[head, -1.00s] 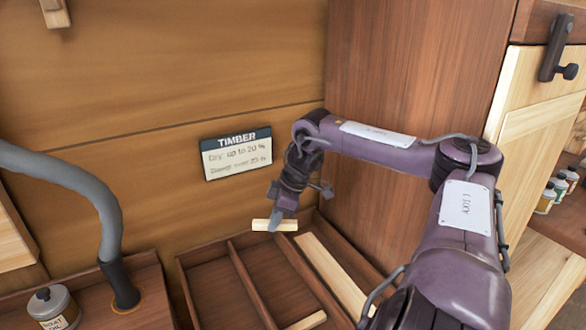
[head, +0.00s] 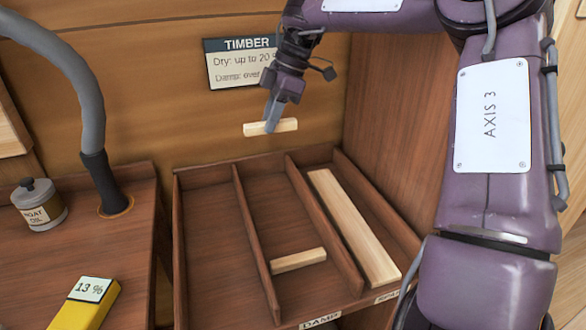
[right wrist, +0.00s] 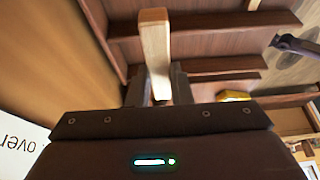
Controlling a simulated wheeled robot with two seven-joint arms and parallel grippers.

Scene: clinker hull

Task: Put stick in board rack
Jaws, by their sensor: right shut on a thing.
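My right gripper (head: 271,118) is shut on a short pale wooden stick (head: 288,125), held roughly level in the air before the back wall, above the far end of the board rack. The stick also shows in the right wrist view (right wrist: 156,45), between the fingers. The dark wood board rack (head: 212,240) has three lanes. Its left lane is empty. A short pale stick (head: 298,260) lies across the middle lane, and a long pale board (head: 352,225) lies in the right lane. My left gripper is out of view.
A "TIMBER" sign (head: 232,68) hangs on the back wall behind the gripper. The rack's front carries a "DAMP" label (head: 320,321). On the left bench are a tin (head: 39,207), a grey hose (head: 88,100) and a yellow meter reading 13 % (head: 90,292).

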